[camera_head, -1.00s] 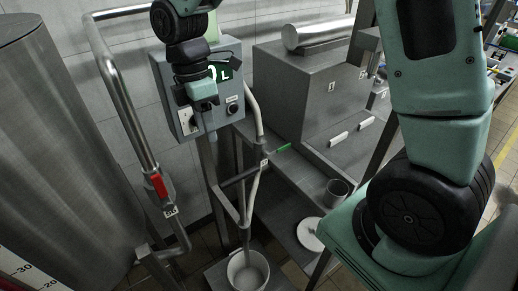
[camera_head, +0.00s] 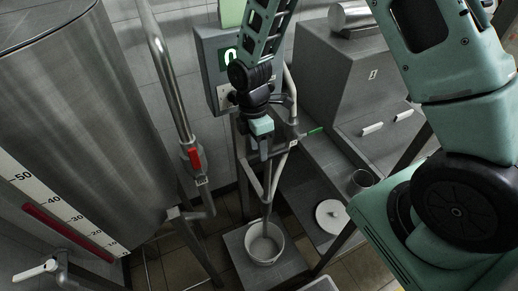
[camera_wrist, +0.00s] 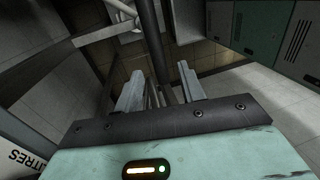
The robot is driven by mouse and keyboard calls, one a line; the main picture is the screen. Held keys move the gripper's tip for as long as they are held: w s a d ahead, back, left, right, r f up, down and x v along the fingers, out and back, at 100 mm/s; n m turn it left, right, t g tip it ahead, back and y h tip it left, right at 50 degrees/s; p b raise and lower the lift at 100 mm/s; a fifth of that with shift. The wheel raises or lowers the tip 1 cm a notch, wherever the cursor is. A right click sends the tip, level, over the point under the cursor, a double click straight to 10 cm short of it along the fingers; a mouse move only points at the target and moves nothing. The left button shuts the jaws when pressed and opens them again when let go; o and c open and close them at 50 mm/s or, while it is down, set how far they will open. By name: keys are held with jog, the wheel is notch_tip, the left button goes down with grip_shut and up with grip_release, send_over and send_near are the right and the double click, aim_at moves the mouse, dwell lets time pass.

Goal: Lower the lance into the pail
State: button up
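The white pail (camera_head: 278,255) stands on a low grey platform in the lower middle of the head view. A pale grey pipe, which looks like the lance (camera_head: 267,200), comes down beside the frame, and its lower end meets the pail's opening. I cannot tell how deep the end sits. My gripper (camera_head: 262,146) is above the pail, in front of the frame by the pipe's upper part. In the wrist view my gripper (camera_wrist: 161,88) has its two fingers apart, with a dark post (camera_wrist: 152,40) beyond and between them. I see nothing clearly held.
A grey control box (camera_head: 212,62) with a green display stands behind my arm. A steel vessel (camera_head: 85,120) and a pipe with a red valve handle (camera_head: 194,158) are on the left. A white disc (camera_head: 331,215) and a grey cup (camera_head: 361,180) rest on the right bench.

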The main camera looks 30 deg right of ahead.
jog(key=shift+s+f, duration=0.25)
jog(key=shift+f, duration=1.05)
grip_shut()
notch_tip(320, 180, down, 16)
jog(key=b, duration=1.1)
jog(key=shift+f, duration=0.25)
grip_release()
jog(key=shift+f, duration=0.1)
